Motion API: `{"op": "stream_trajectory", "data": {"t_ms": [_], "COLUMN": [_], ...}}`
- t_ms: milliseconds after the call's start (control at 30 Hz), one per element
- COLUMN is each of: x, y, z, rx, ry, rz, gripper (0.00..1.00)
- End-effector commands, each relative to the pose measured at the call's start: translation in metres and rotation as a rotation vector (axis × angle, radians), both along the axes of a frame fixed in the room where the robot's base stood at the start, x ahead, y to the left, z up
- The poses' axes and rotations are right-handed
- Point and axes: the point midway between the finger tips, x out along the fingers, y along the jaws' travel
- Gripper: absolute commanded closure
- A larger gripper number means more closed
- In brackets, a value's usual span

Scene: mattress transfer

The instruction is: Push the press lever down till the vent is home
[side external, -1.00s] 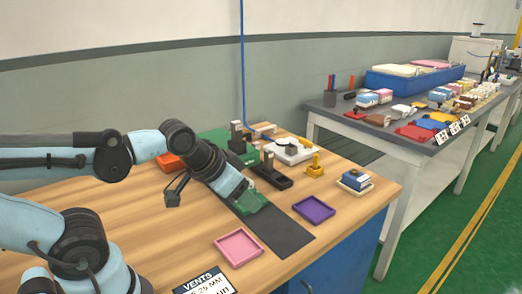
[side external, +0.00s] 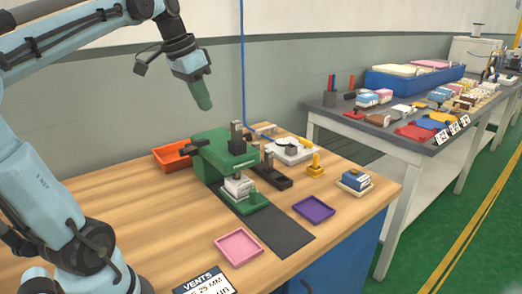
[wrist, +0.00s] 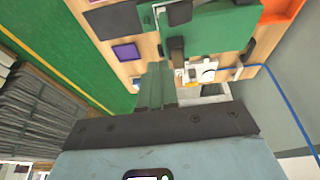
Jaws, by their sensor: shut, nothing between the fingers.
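The green press (side external: 212,158) stands on the wooden bench. A dark upright piece (side external: 236,132) rises from its head and a dark bar (side external: 194,146) lies at its left; I cannot tell for sure which is the lever. A white block-like stack (side external: 238,187) sits under the press head, near a small green part; whether the vent is seated there cannot be told. My gripper (side external: 206,104) is high above and left of the press, its green fingers shut and empty, touching nothing. The fingers also show in the wrist view (wrist: 154,88), with the press (wrist: 225,30) beyond them.
An orange tray (side external: 171,157) lies behind the press. A pink tray (side external: 239,247), a purple tray (side external: 314,208), a yellow piece (side external: 315,166) and a blue-and-white block (side external: 356,180) are on the bench. A dark mat (side external: 283,234) extends in front of the press. The air around my gripper is clear.

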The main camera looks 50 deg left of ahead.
Motion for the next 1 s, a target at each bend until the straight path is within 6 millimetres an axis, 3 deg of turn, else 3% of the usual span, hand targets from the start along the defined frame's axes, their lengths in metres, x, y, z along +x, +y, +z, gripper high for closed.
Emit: {"op": "stream_trajectory", "data": {"t_ms": [100,333,767,1000], "x": [-0.013,-0.031,-0.034,-0.029], "y": [0.030,0.056,0.059,0.057], "z": [0.025,0.050,0.053,0.038], "rx": [-0.032,-0.070,-0.076,-0.075], "ry": [0.024,0.035,0.036,0.036], "rz": [-0.003,-0.026,-0.035,-0.034], "gripper": [1.00,1.00,1.00,1.00]}}
